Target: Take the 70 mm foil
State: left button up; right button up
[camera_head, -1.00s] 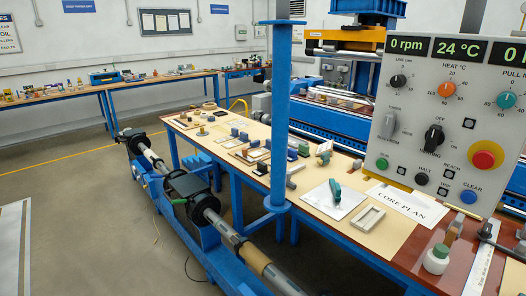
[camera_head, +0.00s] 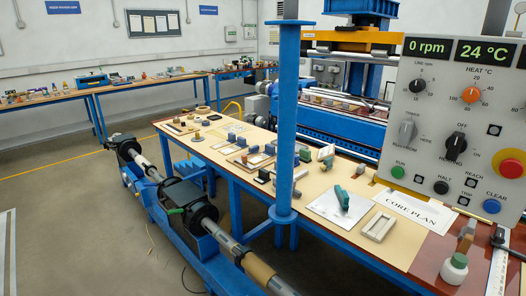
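Neither of my grippers is in view. The long workbench (camera_head: 348,255) holds many small items, and I cannot tell which of them is the 70 mm foil, since no size label is readable. Several small grey-blue blocks (camera_head: 270,150) stand in the bench's middle, some by flat framed trays (camera_head: 238,158).
A blue post (camera_head: 287,110) stands before the bench. The winder's shaft (camera_head: 225,240) runs along the floor side. A control panel (camera_head: 455,120) blocks the right. The floor at left (camera_head: 75,225) is clear.

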aim_at(271, 150)
jog(key=i+j, duration=0.25)
jog(key=j, duration=0.15)
jog(key=i+j, duration=0.25)
jog(key=j, duration=0.15)
jog(key=i+j+z, duration=0.1)
jog(key=i+j, duration=0.45)
jog(key=j, duration=0.2)
jog(key=i+j+z, duration=0.1)
jog(key=i+j, duration=0.15)
jog(key=j, duration=0.2)
